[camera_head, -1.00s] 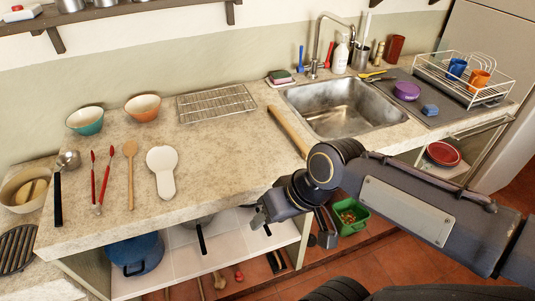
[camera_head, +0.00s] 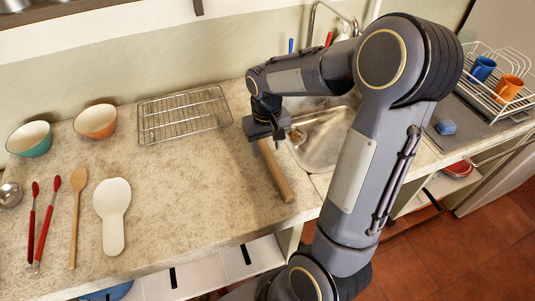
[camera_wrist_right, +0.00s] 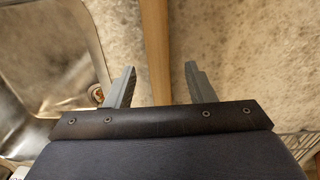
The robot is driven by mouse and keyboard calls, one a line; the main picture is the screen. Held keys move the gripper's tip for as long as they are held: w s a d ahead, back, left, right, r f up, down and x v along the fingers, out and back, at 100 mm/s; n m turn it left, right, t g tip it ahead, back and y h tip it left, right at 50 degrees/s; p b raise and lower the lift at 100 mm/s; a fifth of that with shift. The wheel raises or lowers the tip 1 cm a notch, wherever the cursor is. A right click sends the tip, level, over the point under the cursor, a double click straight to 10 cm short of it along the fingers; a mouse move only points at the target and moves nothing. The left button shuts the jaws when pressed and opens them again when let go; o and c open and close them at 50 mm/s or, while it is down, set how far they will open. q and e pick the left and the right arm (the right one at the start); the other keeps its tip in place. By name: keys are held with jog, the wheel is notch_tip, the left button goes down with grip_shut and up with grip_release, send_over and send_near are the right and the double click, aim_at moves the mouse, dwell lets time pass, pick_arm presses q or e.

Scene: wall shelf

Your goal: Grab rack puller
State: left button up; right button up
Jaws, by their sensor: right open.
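The rack puller appears to be the long flat wooden bar (camera_head: 277,175) lying on the counter, left of the sink. Its far end is hidden behind my right gripper (camera_head: 267,134) in the head view. My right gripper is open and points down above that far part of the bar. My left gripper is not in view.
The steel sink (camera_head: 322,150) is right of the bar. A wire cooling rack (camera_head: 184,114) lies to the left. Two bowls, red tongs (camera_head: 47,225), a wooden spoon (camera_head: 76,220) and a white spoon rest (camera_head: 112,210) are farther left. The counter around the bar's near end is clear.

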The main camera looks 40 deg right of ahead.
notch_tip(320, 180, down, 2)
jog(key=shift+f, duration=0.2)
grip_shut()
jog(key=shift+r, duration=0.1)
